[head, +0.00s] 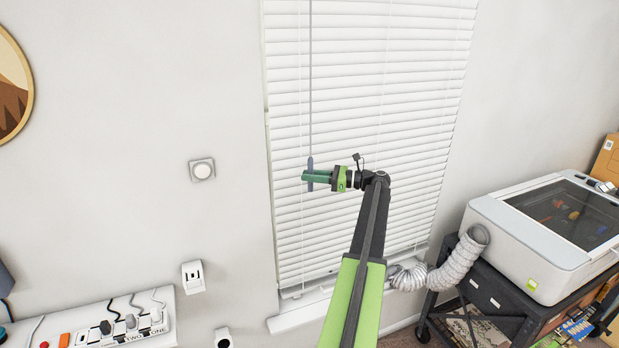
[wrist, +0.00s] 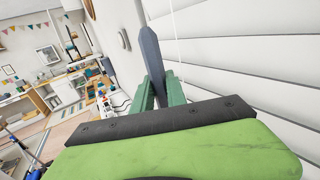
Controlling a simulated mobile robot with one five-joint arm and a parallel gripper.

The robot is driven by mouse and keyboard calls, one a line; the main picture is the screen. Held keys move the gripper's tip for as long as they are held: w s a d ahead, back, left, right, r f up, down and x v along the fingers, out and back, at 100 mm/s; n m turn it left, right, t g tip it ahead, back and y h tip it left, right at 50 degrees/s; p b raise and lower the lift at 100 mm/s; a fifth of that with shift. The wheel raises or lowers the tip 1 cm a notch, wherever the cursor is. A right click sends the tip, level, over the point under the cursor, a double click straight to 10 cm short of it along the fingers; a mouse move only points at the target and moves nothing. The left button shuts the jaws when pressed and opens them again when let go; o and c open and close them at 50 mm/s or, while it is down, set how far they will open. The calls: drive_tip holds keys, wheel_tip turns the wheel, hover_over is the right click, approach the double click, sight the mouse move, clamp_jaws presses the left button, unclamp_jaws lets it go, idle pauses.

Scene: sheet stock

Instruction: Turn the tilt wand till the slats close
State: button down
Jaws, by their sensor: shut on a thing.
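The tilt wand (head: 310,90) hangs as a thin grey rod in front of the left part of the white blind (head: 350,70). Its thicker blue-grey handle (head: 310,162) is at the lower end. My gripper (head: 311,177) is shut on this handle, reaching it from the right. In the wrist view the handle (wrist: 152,55) stands between the two green fingers and rises above them, slightly tilted in the picture. The slats (wrist: 235,55) lie close on the right there. In the head view they look nearly flat, with thin lines between them; I cannot tell if they are fully closed.
A white enclosed machine (head: 545,235) with a silver hose (head: 455,265) stands on a dark cart at the right. A white surface with a power strip (head: 125,325) is at the lower left.

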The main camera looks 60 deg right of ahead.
drive_tip(key=shift+r+n+y, duration=0.1)
drive_tip(key=shift+n+y, duration=0.2)
drive_tip(key=shift+y, duration=0.2)
drive_tip(key=c, duration=1.3)
unclamp_jaws()
drive_tip(key=shift+c, duration=0.2)
drive_tip(key=v, duration=1.7)
drive_tip(key=shift+s+d+r, duration=0.15)
drive_tip(key=shift+d, duration=0.05)
